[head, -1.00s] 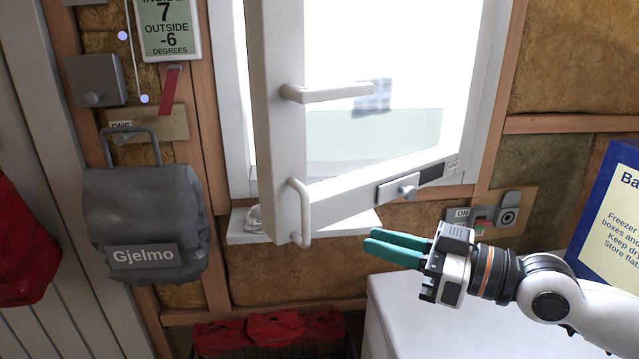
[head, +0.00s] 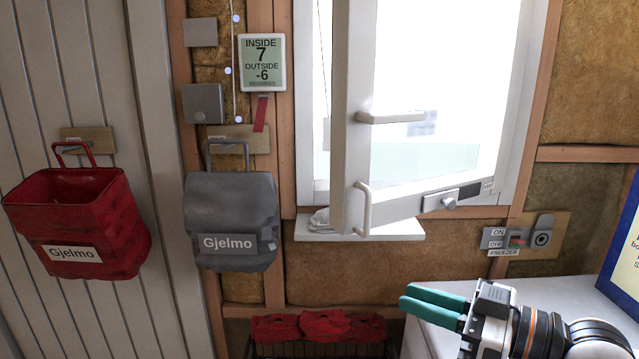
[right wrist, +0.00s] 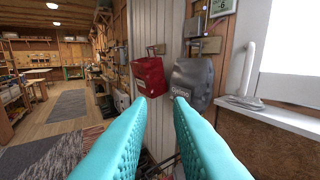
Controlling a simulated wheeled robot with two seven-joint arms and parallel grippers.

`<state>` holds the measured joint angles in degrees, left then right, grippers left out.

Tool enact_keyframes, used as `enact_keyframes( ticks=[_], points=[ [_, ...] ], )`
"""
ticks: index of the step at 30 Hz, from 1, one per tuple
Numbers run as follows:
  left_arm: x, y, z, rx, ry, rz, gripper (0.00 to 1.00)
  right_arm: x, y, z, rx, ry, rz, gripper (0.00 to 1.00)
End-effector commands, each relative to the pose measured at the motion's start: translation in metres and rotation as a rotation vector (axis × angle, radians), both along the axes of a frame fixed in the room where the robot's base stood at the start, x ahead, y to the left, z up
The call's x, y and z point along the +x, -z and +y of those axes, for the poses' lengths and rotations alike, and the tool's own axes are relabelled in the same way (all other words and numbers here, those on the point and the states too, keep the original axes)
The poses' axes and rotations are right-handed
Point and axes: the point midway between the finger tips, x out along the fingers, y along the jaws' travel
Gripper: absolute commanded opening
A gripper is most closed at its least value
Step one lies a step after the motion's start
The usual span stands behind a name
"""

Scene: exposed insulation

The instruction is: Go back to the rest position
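My right gripper (head: 406,296) has green fingers and sits at the lower right of the head view, in front of the white freezer top and below the open window. In the right wrist view its two fingers (right wrist: 159,98) stand apart with nothing between them, so it is open and empty. It points toward the wall, and a red bag and a grey bag show beyond its fingertips. My left gripper is in neither view.
An open white window sash (head: 355,120) juts into the room above the sill (head: 390,231). A red bag (head: 85,220) and a grey bag (head: 232,210) hang on the left. The white freezer (head: 560,291) stands at lower right, beside a blue box (head: 625,240). Open floor (right wrist: 50,138) shows in the wrist view.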

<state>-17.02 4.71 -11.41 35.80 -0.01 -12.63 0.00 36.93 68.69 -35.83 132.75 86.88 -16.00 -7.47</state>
Motion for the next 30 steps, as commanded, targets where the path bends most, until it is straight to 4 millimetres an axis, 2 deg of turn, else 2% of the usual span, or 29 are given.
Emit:
enact_keyframes(
  ticks=[5,11,17,19,22,24,27,30],
  points=[
    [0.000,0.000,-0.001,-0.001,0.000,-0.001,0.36,-0.006,0.029,0.015,-0.050,-0.026,0.027,0.18],
    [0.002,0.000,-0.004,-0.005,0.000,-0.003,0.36,-0.018,0.074,0.033,-0.128,-0.040,0.065,0.18],
    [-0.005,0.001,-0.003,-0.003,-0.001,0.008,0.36,-0.033,0.137,0.047,-0.234,0.009,0.144,0.18],
    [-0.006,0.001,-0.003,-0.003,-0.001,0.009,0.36,-0.040,0.167,0.047,-0.280,0.062,0.199,0.18],
    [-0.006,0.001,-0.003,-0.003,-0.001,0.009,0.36,-0.056,0.217,0.035,-0.363,0.191,0.330,0.18],
    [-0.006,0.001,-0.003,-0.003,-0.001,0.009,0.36,-0.070,0.249,0.020,-0.423,0.291,0.438,0.18],
    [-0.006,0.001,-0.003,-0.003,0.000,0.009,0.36,-0.095,0.286,-0.004,-0.497,0.423,0.591,0.18],
    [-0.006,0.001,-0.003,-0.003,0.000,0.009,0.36,-0.122,0.314,-0.026,-0.561,0.530,0.731,0.18]
  ],
)
